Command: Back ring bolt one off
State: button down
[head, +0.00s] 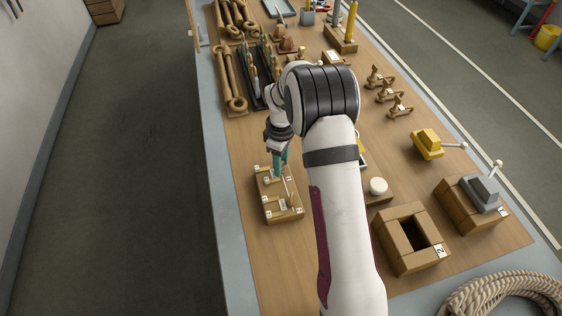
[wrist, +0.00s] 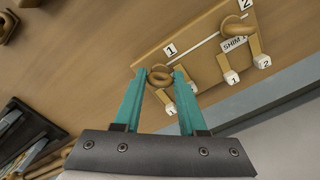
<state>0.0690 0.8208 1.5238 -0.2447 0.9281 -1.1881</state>
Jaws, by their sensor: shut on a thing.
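Ring bolt one (wrist: 161,73) is a brown ring at the board's edge beside a label 1 in the wrist view. My gripper (wrist: 161,77) has its two teal fingers shut on this ring, one on each side. The wooden board (head: 268,206) lies on the bench under my gripper (head: 279,170) in the head view; it also shows in the wrist view (wrist: 190,68). A second ring bolt (wrist: 229,27) stands near the label 2. In the head view the fingers hide ring bolt one. I cannot tell how far its thread sits in the board.
A pale rod crosses the board between the ring bolts, near a SHIM label (wrist: 235,43). White-ended pegs (wrist: 232,77) marked 1 and 2 stand close by. A hollow wooden box (head: 388,237) and a white knob (head: 378,186) are to the right. The bench's left front is clear.

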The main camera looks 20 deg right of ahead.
jog(key=shift+c, duration=2.3)
grip_release()
notch_tip(320, 180, up, 16)
jog(key=shift+f, duration=0.15)
